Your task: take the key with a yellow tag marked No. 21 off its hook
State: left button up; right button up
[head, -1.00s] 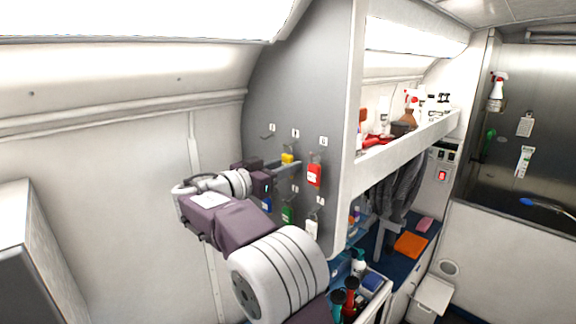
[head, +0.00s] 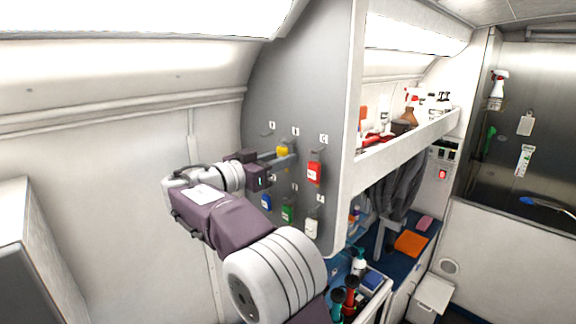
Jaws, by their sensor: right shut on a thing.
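The yellow key tag (head: 282,151) is on the grey panel (head: 300,60), in the upper row of hooks below the middle label. My right gripper (head: 284,158) is shut on it, with the fingers around its lower part. The number on the tag is too small to read, and the key and its hook are too small to tell apart. I cannot tell whether the key still hangs on the hook. My left gripper is not in view.
A red tag (head: 314,172) hangs just right of my fingers. Blue (head: 266,202), green (head: 288,212) and white (head: 311,227) tags hang below. A shelf with bottles (head: 410,140) is right of the panel's edge. The wall at left is bare.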

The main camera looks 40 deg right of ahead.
jog(key=shift+s+a+b, duration=0.15)
jog(key=shift+a+b, duration=0.25)
jog(key=shift+a, duration=1.05)
jog(key=shift+s+a+b, duration=0.1)
jog(key=shift+a+b, duration=0.3)
jog(key=shift+a, duration=1.05)
